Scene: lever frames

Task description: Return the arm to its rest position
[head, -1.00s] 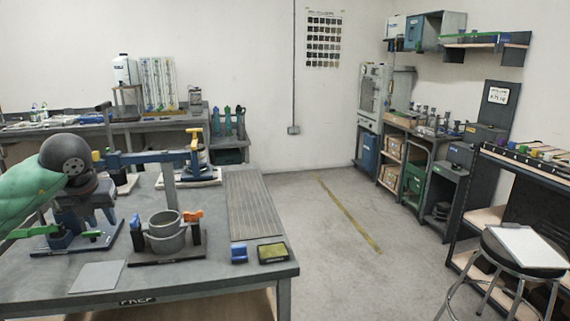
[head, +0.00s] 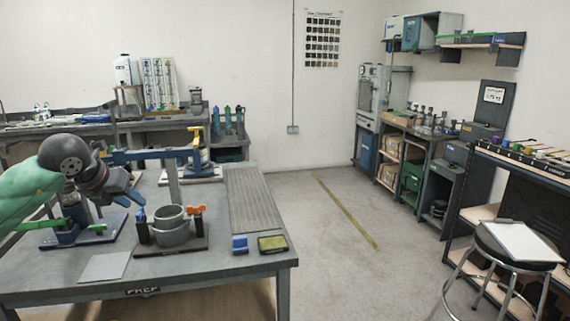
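My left arm (head: 28,190) comes in from the left, green with a dark round joint. Its gripper (head: 138,188) hangs over the left part of the grey table (head: 200,258), pointing right and down. Its dark blue fingers look spread, with nothing seen between them. It is above a blue clamp-like device with green handles (head: 68,236) on a flat base, apart from it as far as I can tell. My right gripper is not in view.
A blue block (head: 240,244), a yellow-topped box (head: 272,244) and a ribbed mat (head: 252,200) lie at the table's right. A stool (head: 518,245) stands far right. The middle floor is clear.

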